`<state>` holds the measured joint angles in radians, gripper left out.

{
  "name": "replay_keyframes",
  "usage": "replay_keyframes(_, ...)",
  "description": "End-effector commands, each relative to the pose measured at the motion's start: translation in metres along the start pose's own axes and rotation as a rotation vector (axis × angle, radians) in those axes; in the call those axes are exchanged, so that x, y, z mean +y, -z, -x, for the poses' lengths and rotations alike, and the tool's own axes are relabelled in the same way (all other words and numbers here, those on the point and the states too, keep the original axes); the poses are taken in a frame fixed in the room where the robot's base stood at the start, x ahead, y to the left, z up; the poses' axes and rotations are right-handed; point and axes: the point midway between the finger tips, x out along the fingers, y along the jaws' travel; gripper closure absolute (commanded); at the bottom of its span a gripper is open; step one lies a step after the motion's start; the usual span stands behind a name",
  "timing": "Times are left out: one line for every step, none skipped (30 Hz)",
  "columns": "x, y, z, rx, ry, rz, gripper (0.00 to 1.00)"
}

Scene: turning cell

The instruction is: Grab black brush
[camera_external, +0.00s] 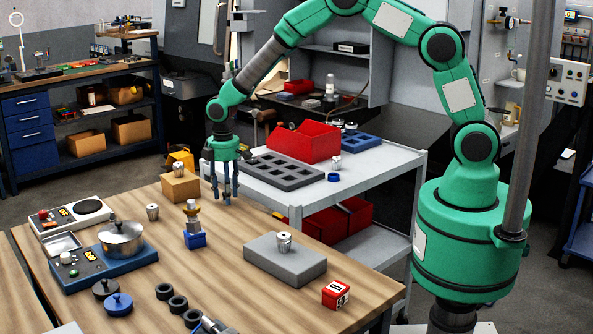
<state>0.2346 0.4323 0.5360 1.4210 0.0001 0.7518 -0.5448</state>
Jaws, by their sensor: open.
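My gripper (224,198) points down above the far part of the wooden table (340,240). Its fingers are apart, with nothing seen between them. I cannot pick out a black brush with certainty. A dark object with a light metallic part (211,325) lies at the bottom edge of the view, partly cut off, and may be the brush. It is well in front of my gripper and apart from it.
A blue block with a brass-topped part (195,238) stands just in front of my gripper, a tan block (181,187) to its left. A grey block (284,262), a red box (336,293) and several black rings (178,304) sit nearer. A grey cart (380,170) stands behind.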

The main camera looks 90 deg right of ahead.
Motion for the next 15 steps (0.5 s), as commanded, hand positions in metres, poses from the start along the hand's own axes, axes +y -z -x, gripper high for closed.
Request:
replay_keyframes(0.0000, 0.0000, 0.0002, 0.000, 0.000, 0.000, 0.57)
replay_keyframes(0.0000, -0.0001, 0.0001, 0.000, 0.000, 0.000, 0.57)
replay_keyframes(0.0000, -0.0001, 0.0002, 0.000, 0.000, 0.000, 0.57)
replay_keyframes(0.0000, -0.0001, 0.0002, 0.000, 0.000, 0.000, 0.57)
replay_keyframes(-0.0001, -0.0001, 0.0002, 0.000, 0.000, 0.000, 0.57)
replay_keyframes(-0.0001, -0.0001, 0.0002, 0.000, 0.000, 0.000, 0.57)
replay_keyframes(-0.0001, -0.0001, 0.0002, 0.000, 0.000, 0.000, 0.57)
replay_keyframes(-0.0001, -0.0001, 0.0002, 0.000, 0.000, 0.000, 0.57)
replay_keyframes(-0.0001, -0.0001, 0.0002, 0.000, 0.000, 0.000, 0.57)
replay_keyframes(-0.0001, -0.0001, 0.0002, 0.000, 0.000, 0.000, 0.57)
replay_keyframes(-0.0001, -0.0002, 0.0002, 0.000, 0.000, 0.000, 0.59)
replay_keyframes(-0.0001, -0.0001, 0.0002, 0.000, 0.000, 0.000, 0.67)
replay_keyframes(-0.0001, -0.0001, 0.0002, 0.000, 0.000, 0.000, 0.73)
replay_keyframes(-0.0001, -0.0001, 0.0003, 0.000, 0.000, 0.000, 0.79)
replay_keyframes(-0.0001, -0.0001, 0.0002, 0.000, 0.000, 0.000, 0.87)
